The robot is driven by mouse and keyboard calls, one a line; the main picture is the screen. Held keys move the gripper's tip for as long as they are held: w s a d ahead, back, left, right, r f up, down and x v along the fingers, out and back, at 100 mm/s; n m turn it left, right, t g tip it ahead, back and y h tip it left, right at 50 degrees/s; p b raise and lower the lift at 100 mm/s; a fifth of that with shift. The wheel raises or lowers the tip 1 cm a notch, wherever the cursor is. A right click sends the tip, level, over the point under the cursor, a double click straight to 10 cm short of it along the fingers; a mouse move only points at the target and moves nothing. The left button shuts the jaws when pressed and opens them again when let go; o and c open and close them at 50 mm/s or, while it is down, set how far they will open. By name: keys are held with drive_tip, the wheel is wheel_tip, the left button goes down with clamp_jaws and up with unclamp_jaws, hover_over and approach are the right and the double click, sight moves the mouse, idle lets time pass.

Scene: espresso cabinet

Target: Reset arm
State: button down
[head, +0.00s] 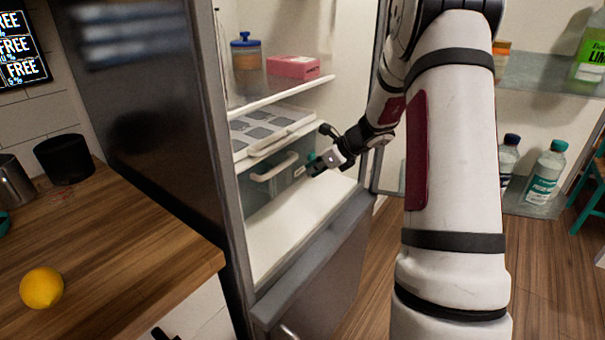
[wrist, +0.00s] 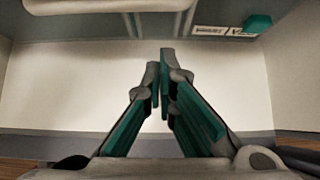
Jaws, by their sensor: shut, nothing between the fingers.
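My gripper (head: 312,168) reaches into the open fridge, above its white floor (head: 290,228) and in front of a drawer (head: 275,182) with a pale handle. In the wrist view, the fingers of my gripper (wrist: 160,82) have green inner pads, and their tips come together with nothing between them. The drawer's lower front and handle show at the top of the wrist view. My arm comes in from the right of the head view.
A fridge shelf holds a blue-lidded jar (head: 246,58) and a pink box (head: 293,67). A white tray (head: 268,128) sits above the drawer. Bottles (head: 545,172) stand in the door at right.

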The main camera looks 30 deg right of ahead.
drive_tip(key=shift+v, duration=2.2)
drive_tip(key=s+a+r+n+g+y+p, duration=0.1)
drive_tip(key=s+a+r+n+g+p, duration=0.15)
drive_tip(key=s+a+r+n, duration=0.6)
drive_tip(key=s+a+r+n+g+p, duration=0.1)
drive_tip(key=s+a+r+n+p, duration=0.3)
drive_tip(key=a+r+n, duration=0.6)
drive_tip(key=s+a+r+n+h+p, duration=0.1)
drive_tip(key=s+n, duration=0.3)
drive_tip(key=s, duration=0.4)
drive_tip(key=s+a+r+n+h+p, duration=0.1)
drive_tip(key=s+a+r+n+p, duration=0.1)
drive_tip(key=s, duration=0.7)
drive_tip(key=s+a+r+n+h+p, duration=0.2)
drive_tip(key=s+a+r+n, duration=0.1)
drive_tip(key=s+n, duration=0.4)
drive_tip(key=shift+s+a+g, duration=0.35)
drive_tip(key=shift+s+a, duration=0.5)
drive_tip(key=shift+n, duration=0.25)
